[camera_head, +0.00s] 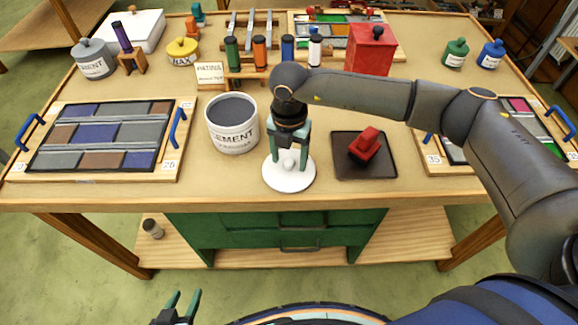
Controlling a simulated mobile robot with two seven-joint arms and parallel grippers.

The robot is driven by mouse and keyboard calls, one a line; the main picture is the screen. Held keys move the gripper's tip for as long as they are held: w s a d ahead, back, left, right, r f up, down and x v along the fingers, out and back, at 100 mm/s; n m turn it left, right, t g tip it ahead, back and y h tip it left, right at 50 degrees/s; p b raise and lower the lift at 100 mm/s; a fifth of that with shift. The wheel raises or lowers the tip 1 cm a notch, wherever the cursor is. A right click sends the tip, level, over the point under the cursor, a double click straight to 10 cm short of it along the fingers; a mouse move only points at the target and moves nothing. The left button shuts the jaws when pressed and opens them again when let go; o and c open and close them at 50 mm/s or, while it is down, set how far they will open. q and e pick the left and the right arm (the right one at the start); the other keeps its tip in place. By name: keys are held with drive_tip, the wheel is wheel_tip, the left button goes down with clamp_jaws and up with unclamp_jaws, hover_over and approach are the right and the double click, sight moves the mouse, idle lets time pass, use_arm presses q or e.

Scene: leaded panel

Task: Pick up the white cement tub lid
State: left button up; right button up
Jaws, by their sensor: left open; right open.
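The white cement tub lid (289,183) lies flat on the front of the table, a round disc with a knob on top. My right gripper (289,163) points down directly over it, with its open fingers on either side of the knob; I cannot tell whether they touch it. The white cement tub (233,139) stands open to the left of the lid, with dark grey content inside. My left gripper (182,305) is open and empty, low in front of the table at the bottom of the picture.
A leaded panel in a wooden frame with blue handles (103,137) lies at left, another (444,169) at right. A red box (370,51) and several colored bottles stand behind. My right arm crosses the table.

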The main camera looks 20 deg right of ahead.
clamp_jaws()
idle(0.6)
